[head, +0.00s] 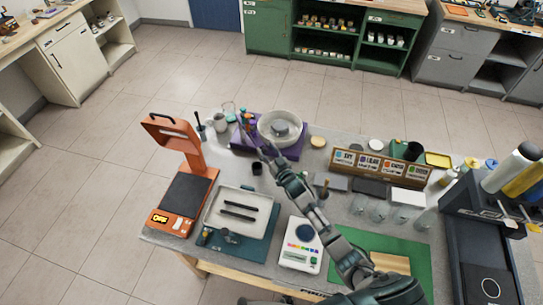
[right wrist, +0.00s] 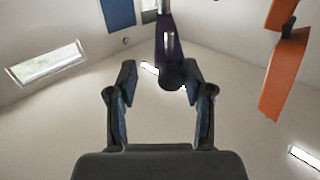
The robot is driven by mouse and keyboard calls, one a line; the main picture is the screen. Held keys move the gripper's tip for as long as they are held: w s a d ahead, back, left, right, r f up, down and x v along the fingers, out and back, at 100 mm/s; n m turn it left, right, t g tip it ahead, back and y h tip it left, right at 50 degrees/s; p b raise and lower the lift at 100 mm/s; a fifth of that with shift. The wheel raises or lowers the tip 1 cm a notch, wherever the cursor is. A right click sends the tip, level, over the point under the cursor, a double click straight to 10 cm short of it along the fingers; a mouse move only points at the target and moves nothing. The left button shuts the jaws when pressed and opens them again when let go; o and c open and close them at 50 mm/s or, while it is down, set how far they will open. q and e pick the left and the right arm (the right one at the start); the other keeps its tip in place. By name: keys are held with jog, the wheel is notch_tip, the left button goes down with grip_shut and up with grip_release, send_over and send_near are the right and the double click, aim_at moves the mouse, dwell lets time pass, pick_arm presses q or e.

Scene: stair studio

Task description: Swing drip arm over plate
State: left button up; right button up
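A purple machine (head: 291,153) with a round white bowl-like plate (head: 288,116) stands at the back edge of the bench. My right gripper (head: 266,150) reaches the machine's front left, beside the plate. In the right wrist view the gripper (right wrist: 160,75) is open, its two dark fingers spread. A dark purple arm with a round black end (right wrist: 173,78), apparently the drip arm, shows at the finger gap, nearer the right finger. I cannot tell whether it touches. In the head view my gripper partly covers that spot. My left gripper is not in view.
Left are an orange press-like stand (head: 184,190) and a white tray (head: 214,220) with dark bars. A white scale (head: 301,257) is in front, a wooden label rack (head: 380,167) at right. Cups and small jars stand close around the machine. The floor beyond is clear.

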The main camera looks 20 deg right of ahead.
jog(key=s+d, duration=0.2)
jog(key=s, duration=0.9)
jog(key=shift+s+d, duration=0.15)
jog(key=shift+d, duration=0.1)
jog(key=shift+s+a+f, duration=0.1)
jog(key=shift+f, duration=0.1)
